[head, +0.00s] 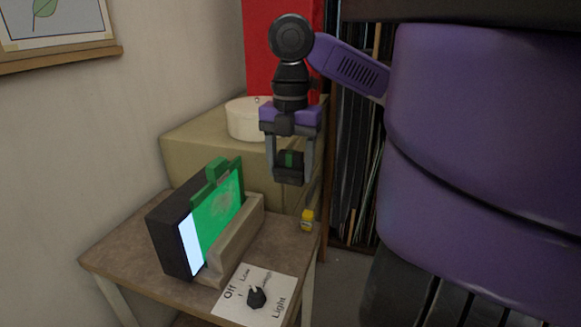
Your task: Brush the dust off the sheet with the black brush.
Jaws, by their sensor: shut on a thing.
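The green sheet (212,227) stands upright against a black light box (168,243) on the small table. A pale, greyish smudge of dust (223,207) shows on its upper part. A green clip-like piece (216,171) sits at its top edge. My gripper (291,170) points down, to the right of the sheet and apart from it. It is shut on a black block with a small green patch, which looks like the black brush (289,174). Its bristles cannot be made out.
A beige ledge (243,238) runs along the sheet's lower front. A light-switch card with a black knob (257,297) lies in front. A small yellow bottle (307,220) stands at the table's right edge. A round white container (245,119) sits on the beige cabinet (192,140) behind.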

